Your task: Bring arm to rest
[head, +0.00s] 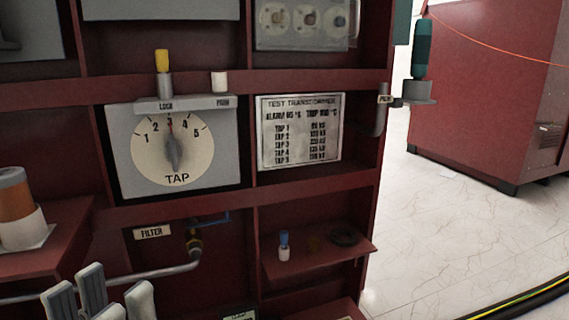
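My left gripper (102,298) shows at the bottom left edge, with its light grey fingertips pointing up. A gap shows between the fingers, and I see nothing held there. The rest of this gripper and its arm are cut off by the picture's lower edge. It appears in front of the dark red cabinet (230,212), below the shelf at the left. My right gripper is not in view.
A grey pipe (160,272) runs close behind my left gripper. An orange and white cylinder (15,205) stands on the left shelf. The tap dial (172,152) and a small shelf (325,262) are farther right. Pale floor (450,225) is open at the right.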

